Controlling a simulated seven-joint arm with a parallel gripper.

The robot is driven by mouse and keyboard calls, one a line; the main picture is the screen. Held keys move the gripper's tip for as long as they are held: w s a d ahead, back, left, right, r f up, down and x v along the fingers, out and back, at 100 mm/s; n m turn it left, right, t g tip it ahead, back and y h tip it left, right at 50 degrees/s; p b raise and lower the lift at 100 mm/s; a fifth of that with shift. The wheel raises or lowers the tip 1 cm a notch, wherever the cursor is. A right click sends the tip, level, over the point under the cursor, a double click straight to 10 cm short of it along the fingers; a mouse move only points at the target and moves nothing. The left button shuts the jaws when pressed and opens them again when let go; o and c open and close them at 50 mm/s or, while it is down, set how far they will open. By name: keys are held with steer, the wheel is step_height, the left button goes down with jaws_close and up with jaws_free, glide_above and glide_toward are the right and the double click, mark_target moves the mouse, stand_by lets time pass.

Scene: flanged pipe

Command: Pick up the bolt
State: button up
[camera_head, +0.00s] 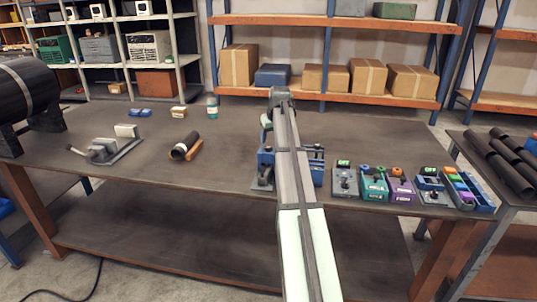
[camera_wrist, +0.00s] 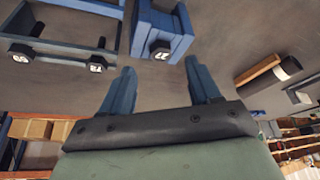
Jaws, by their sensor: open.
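My gripper (camera_wrist: 160,66) shows in the wrist view with its two blue fingers spread apart and nothing between them. Just beyond the fingertips is a blue block (camera_wrist: 178,35) with a dark bolt-like piece (camera_wrist: 160,54) with a white mark, lined up with the gap and apart from the fingers. Two similar dark pieces sit on a blue frame (camera_wrist: 62,50) at the upper left, one at its near right corner (camera_wrist: 97,68) and one at its left (camera_wrist: 19,58). I cannot tell which is the bolt. In the head view my arm hides much of the blue fixture (camera_head: 317,170).
To the right on the table (camera_head: 225,150) stand a grey switch box (camera_head: 344,183), a teal box (camera_head: 374,186) and a purple box (camera_head: 401,190). To the left are a black cylinder on a wooden stand (camera_head: 185,148) and a grey clamp-like device (camera_head: 105,148).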

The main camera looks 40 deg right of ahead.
mark_target(269, 147)
steer(key=shift+w+x, duration=0.1)
steer(key=shift+x, duration=1.25)
steer(key=shift+w+x, duration=0.15)
steer(key=shift+x, duration=1.2)
steer(key=shift+r, duration=0.1)
jaws_close()
